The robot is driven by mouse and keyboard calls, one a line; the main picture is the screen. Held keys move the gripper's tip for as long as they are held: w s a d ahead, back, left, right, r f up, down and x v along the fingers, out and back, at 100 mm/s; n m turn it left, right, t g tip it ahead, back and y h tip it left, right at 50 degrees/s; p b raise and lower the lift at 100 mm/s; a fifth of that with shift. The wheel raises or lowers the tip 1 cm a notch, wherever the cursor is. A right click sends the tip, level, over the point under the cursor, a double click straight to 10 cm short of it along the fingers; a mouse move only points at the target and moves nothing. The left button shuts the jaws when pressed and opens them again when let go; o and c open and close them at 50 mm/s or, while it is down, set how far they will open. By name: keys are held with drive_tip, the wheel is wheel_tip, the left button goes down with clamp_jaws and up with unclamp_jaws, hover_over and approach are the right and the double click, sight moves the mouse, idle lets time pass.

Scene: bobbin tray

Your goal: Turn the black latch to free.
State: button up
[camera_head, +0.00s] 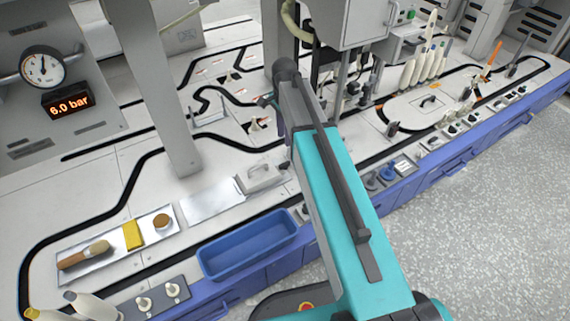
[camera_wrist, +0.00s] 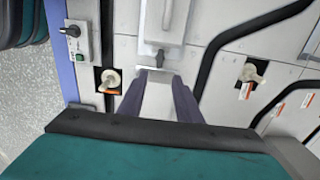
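In the wrist view, a small dark latch-like piece (camera_wrist: 153,60) sits at the near end of a white cover with a handle (camera_wrist: 165,20). I take it for the black latch; its exact setting is too small to read. My gripper (camera_wrist: 158,76) has its two dark fingers apart, just short of this piece, with nothing visibly held between them. Contact cannot be told. In the head view, the white handled cover (camera_head: 260,177) lies left of my teal arm, which hides part of the area; the latch is not clear there.
In the wrist view, a switch box (camera_wrist: 79,42) with a dark knob stands left, and pale bobbin-like pieces (camera_wrist: 110,78) (camera_wrist: 249,72) flank the fingers. In the head view, a blue bin (camera_head: 248,245) and a tray with a brush (camera_head: 110,255) lie along the front.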

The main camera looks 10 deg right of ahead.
sight(285, 163)
idle(0.3)
wheel_tip(285, 163, down, 14)
drive_tip(key=b, duration=0.5)
drive_tip(key=shift+r, duration=0.1)
idle(0.4)
clamp_jaws()
